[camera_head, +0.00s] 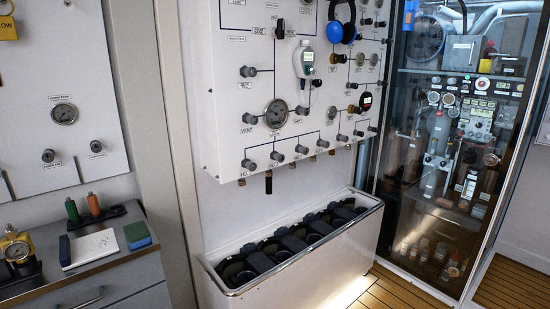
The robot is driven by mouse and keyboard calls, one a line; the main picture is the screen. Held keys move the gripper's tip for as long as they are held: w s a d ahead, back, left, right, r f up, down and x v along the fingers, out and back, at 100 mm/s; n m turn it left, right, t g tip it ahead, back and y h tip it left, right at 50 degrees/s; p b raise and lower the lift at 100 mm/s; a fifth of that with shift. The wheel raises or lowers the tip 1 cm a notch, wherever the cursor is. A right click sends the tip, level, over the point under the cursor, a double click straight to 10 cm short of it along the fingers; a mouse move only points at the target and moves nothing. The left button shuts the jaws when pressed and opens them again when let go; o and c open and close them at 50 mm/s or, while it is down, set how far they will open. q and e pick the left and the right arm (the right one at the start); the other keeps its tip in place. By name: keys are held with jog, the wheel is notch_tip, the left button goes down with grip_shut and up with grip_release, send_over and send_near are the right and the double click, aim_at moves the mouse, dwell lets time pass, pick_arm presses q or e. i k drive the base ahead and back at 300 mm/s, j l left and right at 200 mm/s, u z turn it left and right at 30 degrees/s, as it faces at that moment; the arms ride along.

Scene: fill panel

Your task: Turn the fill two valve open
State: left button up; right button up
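The white fill panel (224,100) hangs on the wall in the middle of the head view. A row of grey valve knobs runs along its lower edge, rising to the right. These include a leftmost knob (249,164), a second knob (277,156) and a third knob (302,149). The small labels under them are too small to read surely, so I cannot tell which is the fill two valve or whether it is open. A round gauge (276,113) sits above the row. Neither of my grippers is in view.
A white trough (330,250) with dark cylinders stands below the panel. A glass-fronted cabinet (400,150) stands at right. At left is a grey drawer bench (140,275) with bottles and a notepad. Blue earmuffs (335,32) and a handheld meter (303,60) hang on the panel. Wooden floor shows at lower right.

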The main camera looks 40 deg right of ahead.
aim_at(280, 157)
jog(key=z, duration=1.25)
jog(key=u, duration=0.2)
jog(key=i+l+u, duration=0.45)
jog(key=u, duration=0.25)
jog(key=i+l+u, duration=0.1)
jog(key=l, duration=0.2)
jog(key=i+l+u, duration=0.1)
jog(key=l, duration=0.2)
jog(key=i+l+u, duration=0.1)
jog(key=l, duration=0.25)
jog(key=i+l, duration=0.15)
jog(key=l, duration=0.25)
jog(key=i+l, duration=0.1)
jog(key=l, duration=0.35)
jog(key=i+l+u, duration=0.1)
jog(key=l, duration=0.3)
jog(key=i+l, duration=0.15)
jog(key=l, duration=0.25)
